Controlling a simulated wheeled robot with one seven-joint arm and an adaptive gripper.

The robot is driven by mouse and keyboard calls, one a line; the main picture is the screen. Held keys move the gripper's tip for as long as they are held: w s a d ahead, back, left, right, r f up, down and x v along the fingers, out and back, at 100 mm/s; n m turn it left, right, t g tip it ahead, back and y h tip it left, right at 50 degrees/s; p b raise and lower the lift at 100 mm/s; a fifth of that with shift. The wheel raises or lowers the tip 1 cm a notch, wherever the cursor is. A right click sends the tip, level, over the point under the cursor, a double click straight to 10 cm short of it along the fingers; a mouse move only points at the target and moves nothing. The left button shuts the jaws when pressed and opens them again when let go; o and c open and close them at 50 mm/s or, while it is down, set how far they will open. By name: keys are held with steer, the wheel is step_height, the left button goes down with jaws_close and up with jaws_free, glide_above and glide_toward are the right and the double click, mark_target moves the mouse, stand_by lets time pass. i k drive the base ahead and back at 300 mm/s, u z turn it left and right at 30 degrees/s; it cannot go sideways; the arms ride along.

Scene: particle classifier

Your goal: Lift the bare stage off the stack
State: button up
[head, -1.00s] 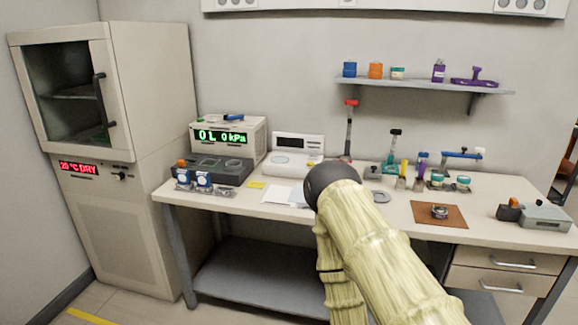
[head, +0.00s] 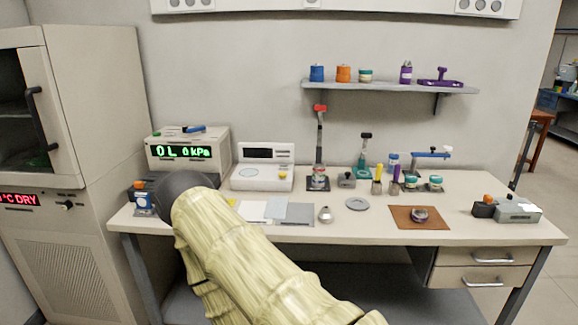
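A short round metal piece (head: 420,214) sits on a brown mat (head: 400,223) at the right of the bench. A small layered jar-like piece (head: 318,179) stands below a red-topped upright tool (head: 319,130). I cannot tell which of these, if either, is the stack, and no bare stage can be made out at this size. My arm, in a pale yellow sleeve with a dark rounded joint, reaches over the bench's left part. My gripper does not show.
A display box (head: 188,150) reading "0L 0kPa" and a white scale (head: 263,168) stand at the back left. A grey ring (head: 357,203) and a small metal knob (head: 325,214) lie mid-bench. A grey device (head: 517,210) stands at right. A shelf (head: 390,87) hangs above.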

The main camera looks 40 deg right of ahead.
mark_target(317, 168)
steer(key=z, duration=0.2)
steer(key=i, duration=0.7)
steer(key=z, duration=0.5)
